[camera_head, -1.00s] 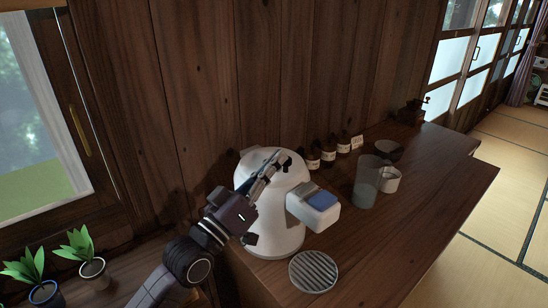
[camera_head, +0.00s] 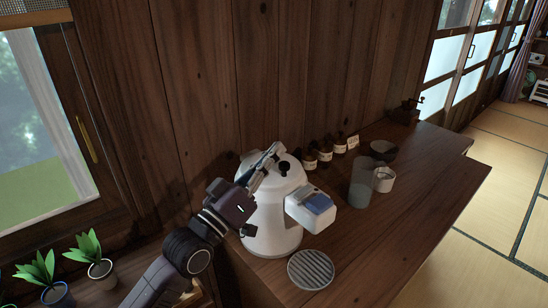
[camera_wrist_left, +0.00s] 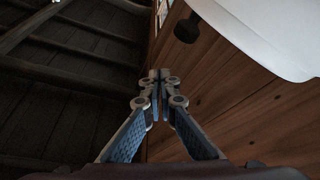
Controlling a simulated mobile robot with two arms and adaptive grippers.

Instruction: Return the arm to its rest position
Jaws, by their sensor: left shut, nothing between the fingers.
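My left gripper (camera_head: 272,151) is at the upper left of a white hot-water pot (camera_head: 272,222) on the wooden counter. Its fingers overlap the pot's top in the head view; whether they touch it I cannot tell. In the left wrist view my left gripper (camera_wrist_left: 160,76) has its fingertips together with nothing between them. The white body (camera_wrist_left: 265,30) fills the upper right of that view, apart from the fingertips. A dark knob (camera_wrist_left: 187,28) shows beside it. My right gripper is in neither view.
A round ribbed grille (camera_head: 311,269) lies before the pot on the counter (camera_head: 400,222). Potted plants (camera_head: 100,268) stand at lower left.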

